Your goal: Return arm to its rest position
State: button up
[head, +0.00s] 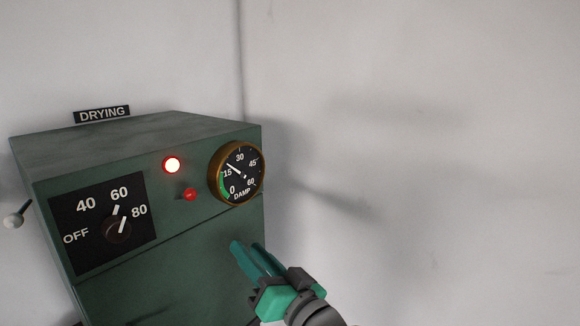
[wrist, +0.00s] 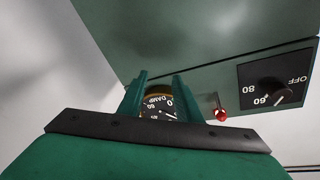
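My gripper (head: 246,252) is in front of the lower right front of a green drying cabinet (head: 190,255) in the head view. Its two teal fingers point up and left. In the wrist view the fingers (wrist: 158,88) stand apart with a gap, and nothing is held between them. The round brass-rimmed damp gauge (head: 237,172) shows through that gap (wrist: 158,103), beyond the fingers. I cannot tell whether the gripper touches the cabinet, but it appears clear of it.
A white-tipped lever (head: 17,219) sticks out at left. The wall (head: 430,130) to the right is bare.

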jog(key=s+d+f+m+t+h, duration=0.1)
jog(key=s+d+f+m+h, duration=0.15)
jog(key=f, duration=0.75)
jog(key=s+d+f+m+h, duration=0.2)
jog(key=s+f+h, duration=0.15)
jog(key=f, duration=0.65)
jog(key=s+d+f+m+t+h, duration=0.1)
jog(key=s+d+f+m+h, duration=0.15)
jog(key=f, duration=0.75)
jog(key=s+f+n+h, duration=0.1)
jog(key=s+f, duration=0.3)
jog(key=s, duration=1)
jog(key=s+f+n+g+h, duration=0.1)
jog(key=s+f+n, duration=0.3)
jog(key=s, duration=1.1)
jog(key=shift+s+d+f+n+h, duration=0.2)
jog(key=shift+f+n+h, duration=0.1)
jog(key=shift+f+h, duration=0.25)
